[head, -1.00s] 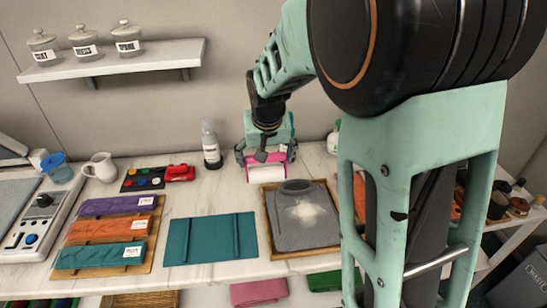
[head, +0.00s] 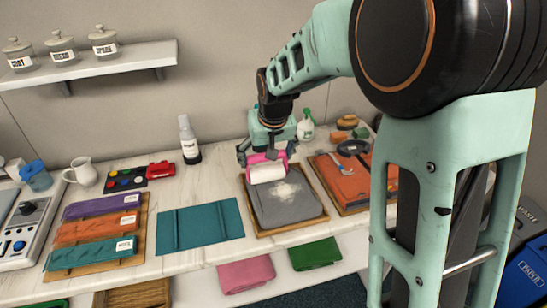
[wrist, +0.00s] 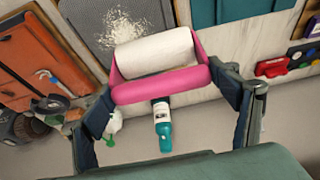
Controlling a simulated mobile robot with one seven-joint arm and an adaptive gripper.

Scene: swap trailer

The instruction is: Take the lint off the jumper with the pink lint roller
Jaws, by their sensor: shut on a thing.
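The grey jumper (head: 275,213) lies folded on a wooden board (head: 291,229), with a pale patch of lint (head: 285,191) on its upper middle. It also shows at the top of the wrist view (wrist: 88,42). My gripper (head: 266,152) is shut on the pink lint roller (head: 257,157), one finger at each side in the wrist view. The white roll (wrist: 155,53) lies crosswise over the jumper's collar end, beside the lint (wrist: 120,28). I cannot tell whether the roll touches the cloth. The roll hides the collar in the head view.
An orange folded garment (head: 350,185) on a board lies to the right, with a dark round item on it. Teal cloth (head: 200,227) lies to the left. A white bottle (head: 188,140) and a spray bottle (head: 306,126) stand behind.

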